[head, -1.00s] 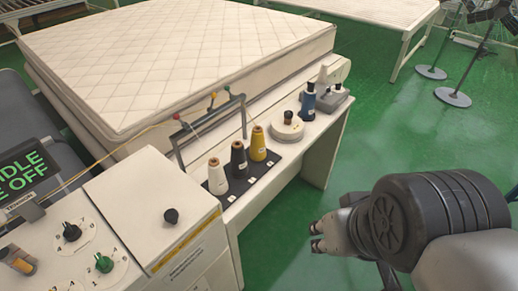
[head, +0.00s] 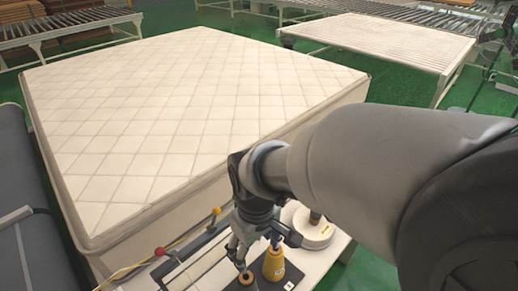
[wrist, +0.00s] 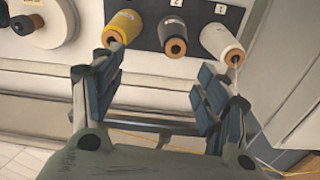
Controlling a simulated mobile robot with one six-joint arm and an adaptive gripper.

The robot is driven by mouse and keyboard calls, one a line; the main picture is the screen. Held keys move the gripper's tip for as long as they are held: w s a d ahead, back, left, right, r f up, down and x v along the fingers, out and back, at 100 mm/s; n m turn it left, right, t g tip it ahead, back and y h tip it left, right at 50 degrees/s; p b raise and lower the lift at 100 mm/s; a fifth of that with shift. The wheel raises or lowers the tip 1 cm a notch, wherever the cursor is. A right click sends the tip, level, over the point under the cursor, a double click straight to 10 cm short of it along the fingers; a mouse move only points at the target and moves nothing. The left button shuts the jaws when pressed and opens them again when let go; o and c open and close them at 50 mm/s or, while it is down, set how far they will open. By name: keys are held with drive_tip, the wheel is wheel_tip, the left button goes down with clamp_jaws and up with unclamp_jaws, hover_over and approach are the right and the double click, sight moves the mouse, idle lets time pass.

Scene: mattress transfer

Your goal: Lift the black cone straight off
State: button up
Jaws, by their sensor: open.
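The black cone (wrist: 173,30), dark grey with an orange-brown tip, stands on a dark board (wrist: 150,8) between the yellow cone (wrist: 122,26) and the white cone (wrist: 220,43) in the wrist view. My gripper (wrist: 170,66) is open and empty. Its fingers are spread in front of the cones, with the black cone's tip lying between them in the picture and apart from both. In the head view my gripper (head: 240,258) hangs over the cone row, beside the yellow cone (head: 274,265). Only an orange-brown tip (head: 246,279) shows below it; the cone's body is hidden or cut off.
A large quilted mattress (head: 180,110) lies behind the cone table. A round white base (head: 313,228) stands right of the cones, partly behind my arm. Thin posts with red and yellow balls (head: 160,251) and a yellow thread stand at the left.

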sight(246, 276)
drive_tip(key=shift+n, duration=0.6)
drive_tip(key=f+b, duration=0.1)
drive_tip(key=f, duration=0.3)
drive_tip(key=a+f+b, duration=0.1)
drive_tip(key=f, duration=0.4)
drive_tip(key=a+f+b, duration=0.1)
drive_tip(key=f, duration=0.3)
drive_tip(key=shift+s+a+f, duration=0.15)
drive_tip(key=shift+s, duration=0.25)
drive_tip(key=shift+s+a+f+b, duration=0.1)
drive_tip(key=shift+f+b, duration=0.55)
drive_tip(key=shift+f, duration=1)
drive_tip(key=shift+s+a+f+b, duration=0.1)
drive_tip(key=shift+f+b, duration=0.5)
drive_tip(key=shift+f, duration=1)
drive_tip(key=shift+c, duration=0.3)
drive_tip(key=shift+r, duration=0.1)
drive_tip(key=c, duration=1.3)
wheel_tip(246, 276, up, 20)
drive_tip(key=p, duration=0.6)
